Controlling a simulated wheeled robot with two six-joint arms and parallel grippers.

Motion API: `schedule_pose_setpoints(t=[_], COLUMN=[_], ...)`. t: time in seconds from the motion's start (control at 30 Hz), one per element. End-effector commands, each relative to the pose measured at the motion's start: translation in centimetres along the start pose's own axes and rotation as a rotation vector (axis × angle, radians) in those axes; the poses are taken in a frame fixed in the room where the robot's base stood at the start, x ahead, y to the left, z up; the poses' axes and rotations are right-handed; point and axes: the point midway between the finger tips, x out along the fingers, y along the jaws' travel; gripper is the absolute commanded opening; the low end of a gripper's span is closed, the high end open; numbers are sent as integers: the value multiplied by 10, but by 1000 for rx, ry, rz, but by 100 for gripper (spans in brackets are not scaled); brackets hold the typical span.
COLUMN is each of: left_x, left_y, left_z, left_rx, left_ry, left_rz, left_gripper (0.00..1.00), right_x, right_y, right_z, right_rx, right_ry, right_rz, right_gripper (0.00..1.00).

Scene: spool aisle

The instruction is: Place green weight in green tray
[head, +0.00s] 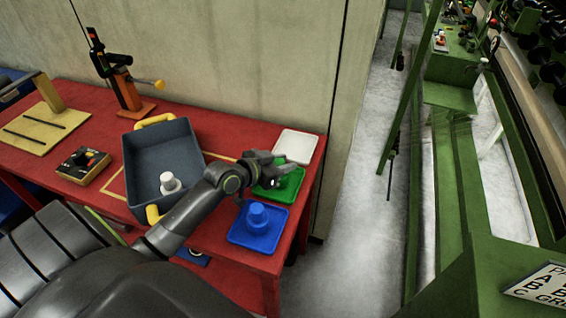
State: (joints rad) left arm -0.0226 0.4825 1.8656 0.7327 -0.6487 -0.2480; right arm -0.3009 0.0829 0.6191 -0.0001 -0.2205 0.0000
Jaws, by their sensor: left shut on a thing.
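The green tray (291,187) lies on the right end of the red table, between a white tray (296,146) and a blue tray (245,238). My left gripper (270,172) reaches in from the left and is over the green tray, covering its left part. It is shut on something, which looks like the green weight. That weight is mostly hidden by the fingers and blends with the tray's colour, so I cannot tell whether it touches the tray. My right gripper is not in view.
A dark blue-grey bin (150,146) with yellow handles holds a white weight (170,183). A blue weight (258,215) stands on the blue tray. The white tray is empty. An orange-and-black clamp stand (124,90) is at the back. Open floor (365,190) lies right of the table.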

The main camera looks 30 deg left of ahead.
Motion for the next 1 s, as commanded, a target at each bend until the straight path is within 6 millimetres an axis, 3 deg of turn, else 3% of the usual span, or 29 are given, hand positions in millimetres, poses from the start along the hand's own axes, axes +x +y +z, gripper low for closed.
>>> schedule_pose_setpoints(t=[0.2,0.23,0.4,0.77,1.0], left_x=[2,1,1,-1,-41], left_y=[0,0,0,0,-1], left_z=[3,3,2,-3,1], left_rx=[1,0,0,0,7], left_ry=[2,0,0,0,-5], left_rz=[0,0,0,0,-1], left_gripper=[0,32,51,51,51], right_x=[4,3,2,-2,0], right_y=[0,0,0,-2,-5], right_z=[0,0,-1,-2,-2], right_rx=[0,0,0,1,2], right_ry=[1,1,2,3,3], right_rz=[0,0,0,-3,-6], right_gripper=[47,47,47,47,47])
